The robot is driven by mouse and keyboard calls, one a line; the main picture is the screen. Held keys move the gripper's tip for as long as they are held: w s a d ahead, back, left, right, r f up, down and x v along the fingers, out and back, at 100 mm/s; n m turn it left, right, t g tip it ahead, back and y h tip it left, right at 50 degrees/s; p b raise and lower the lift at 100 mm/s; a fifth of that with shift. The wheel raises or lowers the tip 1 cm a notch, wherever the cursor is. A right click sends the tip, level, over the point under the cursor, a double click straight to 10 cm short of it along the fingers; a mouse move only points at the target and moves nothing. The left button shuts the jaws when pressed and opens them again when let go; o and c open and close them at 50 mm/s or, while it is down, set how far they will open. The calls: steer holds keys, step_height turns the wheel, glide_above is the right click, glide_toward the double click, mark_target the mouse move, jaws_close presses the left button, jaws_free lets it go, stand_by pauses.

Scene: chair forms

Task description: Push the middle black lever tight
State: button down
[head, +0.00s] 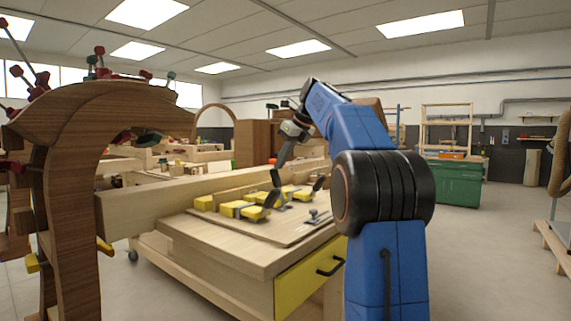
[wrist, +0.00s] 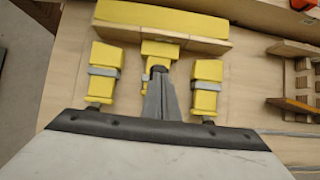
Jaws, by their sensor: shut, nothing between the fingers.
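Yellow toggle clamps with black levers stand in a row on the wooden board (head: 300,230). The middle black lever (head: 276,179) stands nearly upright in the head view. The near lever (head: 271,199) and the far lever (head: 319,183) are tilted up. My gripper (head: 281,166) is shut and empty, pointing down just above the middle lever; I cannot tell if they touch. In the wrist view my gripper's grey fingers (wrist: 159,94) are together below the middle yellow block (wrist: 160,49) and hide most of its clamp. The left clamp (wrist: 102,72) and right clamp (wrist: 206,88) flank it.
A long wooden beam (head: 150,208) runs behind the clamps. A metal fitting (head: 315,215) sits on the board to the right. A dark wooden form (head: 65,180) with clamps stands at the left. A green cabinet (head: 452,182) is at the back right, with open floor before it.

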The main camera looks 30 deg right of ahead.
steer(key=w, duration=0.1)
steer(key=w+a, duration=0.1)
steer(key=w+f, duration=0.1)
steer(key=w, duration=0.1)
steer(key=shift+a, duration=0.2)
steer(key=shift+w+a+f, duration=0.25)
steer(key=shift+w, duration=0.3)
steer(key=shift+w+f, duration=0.15)
steer(key=shift+f, duration=0.05)
steer(key=v, duration=0.5)
steer(key=shift+s+f, duration=0.2)
steer(key=shift+s, duration=0.1)
step_height(320, 180, up, 9)
steer(key=w, duration=0.3)
steer(key=shift+a+f, duration=0.2)
steer(key=shift+a, duration=0.2)
